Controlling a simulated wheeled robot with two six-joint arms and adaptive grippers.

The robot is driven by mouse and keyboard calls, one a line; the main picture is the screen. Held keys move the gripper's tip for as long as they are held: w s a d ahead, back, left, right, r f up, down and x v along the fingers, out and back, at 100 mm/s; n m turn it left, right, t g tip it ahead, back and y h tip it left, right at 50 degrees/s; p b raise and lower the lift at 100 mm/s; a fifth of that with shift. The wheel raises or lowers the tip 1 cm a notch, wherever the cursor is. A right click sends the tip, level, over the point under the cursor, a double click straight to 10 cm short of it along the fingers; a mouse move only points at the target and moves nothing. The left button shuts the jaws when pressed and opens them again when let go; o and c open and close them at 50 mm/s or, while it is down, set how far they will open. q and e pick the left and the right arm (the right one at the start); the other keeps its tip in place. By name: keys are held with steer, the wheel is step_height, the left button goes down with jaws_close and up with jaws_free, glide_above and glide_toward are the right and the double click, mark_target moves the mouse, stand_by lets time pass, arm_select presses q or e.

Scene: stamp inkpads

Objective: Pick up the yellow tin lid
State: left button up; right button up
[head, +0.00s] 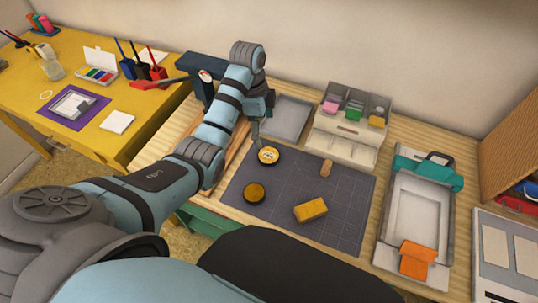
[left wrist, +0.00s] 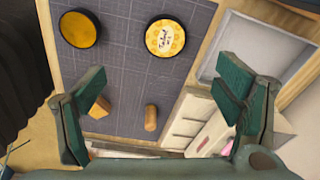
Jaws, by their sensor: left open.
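The yellow tin lid (head: 268,155), round with a printed label and dark rim, lies flat near the back left of the dark grey cutting mat (head: 285,206). It also shows at the top of the left wrist view (left wrist: 165,37). A second round tin (head: 254,192) with a plain orange-yellow face lies in front of it; it is also in the left wrist view (left wrist: 80,29). My left gripper (head: 258,132) is above the mat's back left edge, just behind the lid. Its fingers (left wrist: 165,92) are wide apart with nothing held. My right gripper is out of view.
On the mat are a yellow block (head: 310,210) and a small wooden piece (head: 326,168). A grey tray (head: 287,118) and a white compartment organizer (head: 343,143) stand behind the mat. A pale frame (head: 402,220) is to the right.

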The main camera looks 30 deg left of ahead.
mark_target(268, 155)
arm_select(q)
steer(key=shift+m, duration=0.3)
steer(key=f+b, duration=0.1)
steer(key=f, duration=0.3)
steer(key=w+f+b, duration=0.1)
steer(key=f+b, duration=0.1)
steer(key=f, duration=0.2)
steer(key=d+f+b, duration=0.1)
steer(key=f+b, duration=0.1)
steer(key=f, duration=0.3)
steer(key=shift+w+d, duration=0.1)
steer(key=shift+w, duration=0.1)
steer(key=c, duration=1)
